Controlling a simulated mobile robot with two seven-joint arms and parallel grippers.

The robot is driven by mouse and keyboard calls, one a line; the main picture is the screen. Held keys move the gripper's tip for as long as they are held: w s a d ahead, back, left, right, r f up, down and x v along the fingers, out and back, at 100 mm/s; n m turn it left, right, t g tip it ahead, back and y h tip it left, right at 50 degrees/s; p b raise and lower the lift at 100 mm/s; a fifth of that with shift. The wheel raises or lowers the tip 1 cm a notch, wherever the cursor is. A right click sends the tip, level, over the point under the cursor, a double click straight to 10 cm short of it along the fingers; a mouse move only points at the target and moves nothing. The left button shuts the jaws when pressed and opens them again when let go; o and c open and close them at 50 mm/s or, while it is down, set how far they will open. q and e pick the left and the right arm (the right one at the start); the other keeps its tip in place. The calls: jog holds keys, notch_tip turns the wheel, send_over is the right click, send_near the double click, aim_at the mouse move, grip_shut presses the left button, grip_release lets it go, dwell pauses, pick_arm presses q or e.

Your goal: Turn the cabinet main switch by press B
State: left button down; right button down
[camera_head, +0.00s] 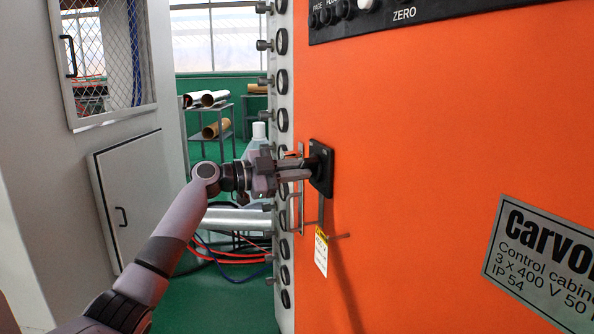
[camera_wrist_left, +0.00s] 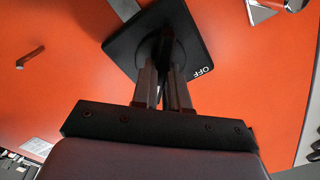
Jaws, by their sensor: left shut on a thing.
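The cabinet main switch (camera_head: 324,168) is a black square plate with a black handle on the orange cabinet front, near its left edge. It also shows in the left wrist view (camera_wrist_left: 125,40), where "OFF" is printed by one corner of the plate. My left gripper (camera_head: 308,168) is shut on the switch's handle, its fingers pointing at the plate. In the left wrist view the fingers (camera_wrist_left: 163,85) close around the handle, which they partly hide. My right gripper is in neither view.
The orange cabinet (camera_head: 430,130) has a black button strip (camera_head: 400,14) on top and a nameplate (camera_head: 545,262) at lower right. A yellow and white tag (camera_head: 321,250) hangs under the switch, beside a protruding peg (camera_head: 338,237). A grey enclosure (camera_head: 130,190) stands left.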

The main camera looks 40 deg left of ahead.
pick_arm(q)
jog(key=n+p, duration=0.2)
jog(key=n, duration=0.6)
jog(key=n+p, duration=0.2)
jog(key=n, duration=0.7)
jog(key=shift+w+a+r+n, duration=0.1)
jog(key=shift+a+n, duration=0.05)
jog(key=shift+n, duration=0.45)
jog(key=c, duration=1.1)
grip_release()
jog(key=shift+c, duration=0.2)
